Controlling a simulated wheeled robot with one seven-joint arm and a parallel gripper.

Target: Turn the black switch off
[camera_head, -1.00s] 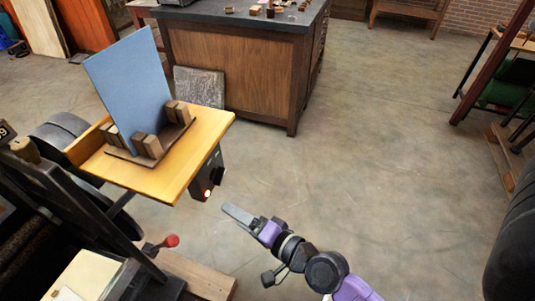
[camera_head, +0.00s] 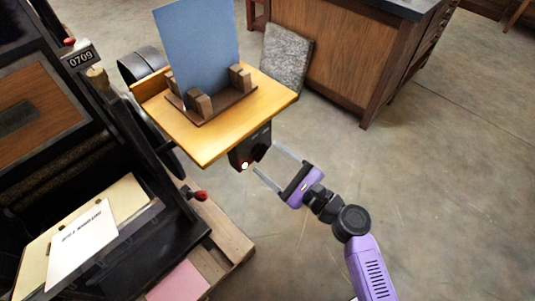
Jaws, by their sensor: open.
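The black switch box (camera_head: 251,147) hangs under the front right edge of the wooden shelf (camera_head: 205,153). A small light (camera_head: 244,165) glows on its lower front corner. My gripper (camera_head: 265,158) is open and empty. Its two long grey fingers point up and left, with their tips close to the box, just right of and below it. I cannot tell whether a tip touches the box. The switch's lever or button is too small to make out.
A blue panel (camera_head: 200,55) stands in wooden blocks on the shelf. A red-knobbed lever (camera_head: 200,195) sticks out from the black press at left. A wooden cabinet (camera_head: 335,62) stands behind. The floor (camera_head: 440,190) at right is clear.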

